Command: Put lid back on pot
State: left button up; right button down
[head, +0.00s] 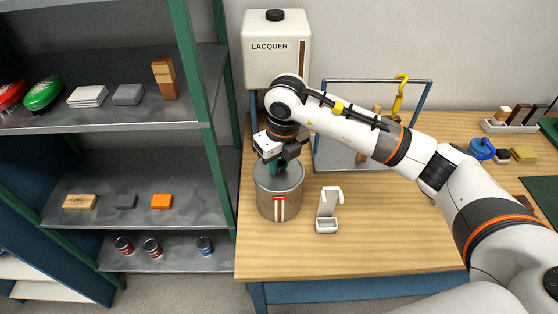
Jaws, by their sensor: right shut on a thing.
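A grey metal pot (278,204) with a red and white front marking stands on the wooden table near its left edge. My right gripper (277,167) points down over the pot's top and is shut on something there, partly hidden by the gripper. A grey round surface, seemingly the lid (292,178), shows at the pot's top under the fingers. I cannot tell whether it rests fully on the rim. My left gripper is not in view.
A white lacquer tank (276,65) stands behind the pot. A small white holder (328,210) stands just right of it. A rack with hanging tools (400,92) is behind my arm. Shelves (130,190) with blocks and cans stand left. The table's front is clear.

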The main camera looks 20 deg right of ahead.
jog(key=shift+b, duration=0.3)
dwell(0.5)
dwell(0.4)
jog(key=c, duration=0.7)
grip_release()
jog(key=shift+o, duration=0.2)
jog(key=shift+r+p, duration=1.8)
jog(key=shift+r, duration=1.7)
jog(key=shift+c, duration=0.4)
grip_shut()
